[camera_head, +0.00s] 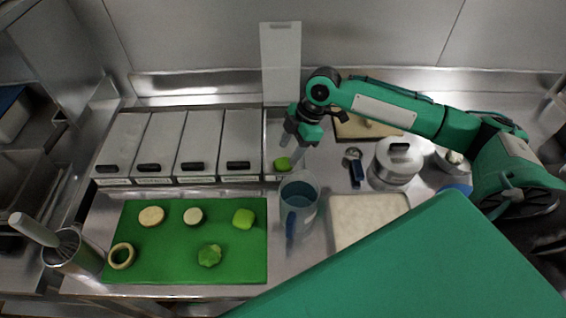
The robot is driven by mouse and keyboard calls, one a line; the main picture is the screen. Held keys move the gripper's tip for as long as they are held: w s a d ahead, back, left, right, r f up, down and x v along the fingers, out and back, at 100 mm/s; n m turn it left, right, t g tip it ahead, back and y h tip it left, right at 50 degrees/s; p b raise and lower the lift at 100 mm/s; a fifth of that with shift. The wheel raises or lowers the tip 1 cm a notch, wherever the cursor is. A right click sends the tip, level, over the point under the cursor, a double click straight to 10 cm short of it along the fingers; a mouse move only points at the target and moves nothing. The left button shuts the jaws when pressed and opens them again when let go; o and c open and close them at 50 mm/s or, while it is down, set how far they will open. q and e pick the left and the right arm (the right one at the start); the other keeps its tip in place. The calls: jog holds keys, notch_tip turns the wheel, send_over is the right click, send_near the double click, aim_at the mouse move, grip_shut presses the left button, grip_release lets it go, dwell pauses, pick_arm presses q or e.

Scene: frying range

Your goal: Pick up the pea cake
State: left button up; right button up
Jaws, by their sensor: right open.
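A small green cake (282,164) lies at the front of the open, narrow compartment at the right end of the row of bins. On the green cutting board (150,270) lie a smooth green piece (243,218) at the right and a rougher, lobed green piece (209,255) near the front. I cannot tell for certain which of these is the pea cake. My right gripper (296,152) points down over the open compartment, just above and right of the green cake there. It is open and holds nothing. My left gripper is not in view.
Several lidded bins (180,140) stand left of the open compartment, and a raised lid (280,62) stands behind it. A clear jug (299,205) stands close in front. A metal pot (396,163) and a pale tray (368,215) are at the right.

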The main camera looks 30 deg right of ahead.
aim_at(285, 163)
jog(key=p+x, duration=0.1)
jog(key=x, duration=0.2)
jog(key=shift+s+f, duration=0.15)
jog(key=shift+f, duration=0.15)
jog(key=shift+a+f, duration=0.1)
jog(key=shift+f, duration=0.25)
jog(key=shift+c, duration=0.4)
jog(key=c, duration=0.3)
jog(key=shift+c, duration=0.2)
